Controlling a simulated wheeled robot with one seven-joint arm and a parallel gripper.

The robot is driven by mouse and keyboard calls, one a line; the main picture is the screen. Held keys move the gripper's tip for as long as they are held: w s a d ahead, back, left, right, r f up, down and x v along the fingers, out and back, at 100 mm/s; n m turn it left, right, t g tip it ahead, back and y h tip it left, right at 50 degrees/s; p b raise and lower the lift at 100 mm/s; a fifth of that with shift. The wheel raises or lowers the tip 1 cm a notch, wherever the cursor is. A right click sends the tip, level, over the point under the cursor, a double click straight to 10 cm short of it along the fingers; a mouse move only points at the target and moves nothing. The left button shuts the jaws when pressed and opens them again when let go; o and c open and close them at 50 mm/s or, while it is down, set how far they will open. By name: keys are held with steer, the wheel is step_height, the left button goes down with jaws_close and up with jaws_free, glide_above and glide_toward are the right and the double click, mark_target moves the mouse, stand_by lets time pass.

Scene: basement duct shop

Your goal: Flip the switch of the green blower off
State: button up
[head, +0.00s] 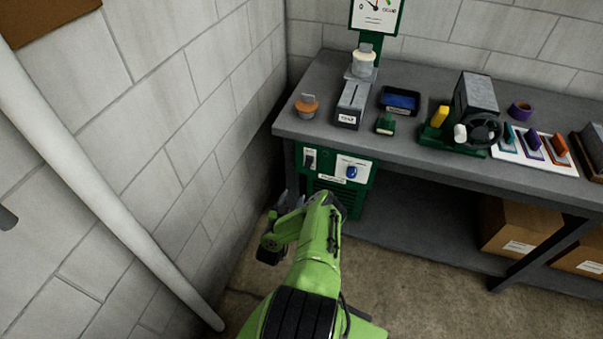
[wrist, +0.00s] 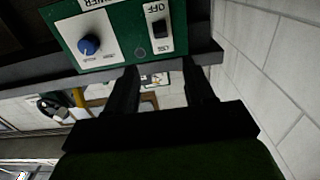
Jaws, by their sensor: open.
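The green blower (head: 325,203) stands under the left end of the workbench. Its front has a small black switch (head: 310,160) on a white plate at the left and a blue knob (head: 351,171) at the right. In the wrist view, turned upside down, the switch (wrist: 160,28) shows near the top with OFF lettering by it, and the blue knob (wrist: 89,45) to its left. I cannot tell which way the switch is set. My gripper (head: 284,203) is open and empty, in front of the blower. In the wrist view its two fingers (wrist: 164,80) point toward the switch, apart from it.
A block wall and a white pipe (head: 100,160) run along the left. The grey workbench (head: 420,160) overhangs the blower and holds an orange-topped item (head: 307,106), a labelled box (head: 351,105) and a handwheel device (head: 483,131). Cardboard boxes (head: 520,226) sit underneath at the right.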

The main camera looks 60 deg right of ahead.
mark_target(307, 165)
steer(key=d+b, duration=0.4)
steer(key=b, duration=0.1)
steer(key=w+d+b, duration=0.1)
steer(key=d+b, duration=0.4)
steer(key=w+d+b, duration=0.1)
steer(key=d+b, duration=0.4)
steer(key=b, duration=0.1)
steer(key=shift+w+f, duration=0.1)
